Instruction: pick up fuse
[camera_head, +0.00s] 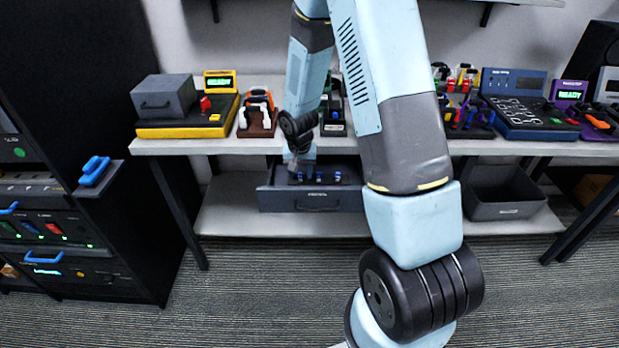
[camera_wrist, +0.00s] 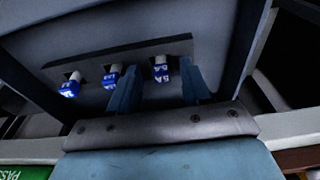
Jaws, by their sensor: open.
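Three blue-and-white fuses stand in a row in a dark holder strip (camera_wrist: 70,66) inside the open grey drawer (camera_head: 311,200). In the wrist view, the right fuse (camera_wrist: 161,70) has a "5A" label and lies between my gripper's blue fingers. The middle fuse (camera_wrist: 111,80) is just left of the left finger, and the left fuse (camera_wrist: 69,88) is farther out. My gripper (camera_wrist: 160,78) is open and holds nothing. Whether its fingers touch the right fuse is unclear. In the head view, my arm reaches down in front of the bench to the drawer and hides part of it.
The workbench (camera_head: 240,146) above the drawer carries a yellow-and-black device (camera_head: 180,124), cable racks and a blue board (camera_head: 527,115). An open grey bin (camera_head: 500,195) is at right on the lower shelf. A dark cabinet (camera_head: 100,220) stands left.

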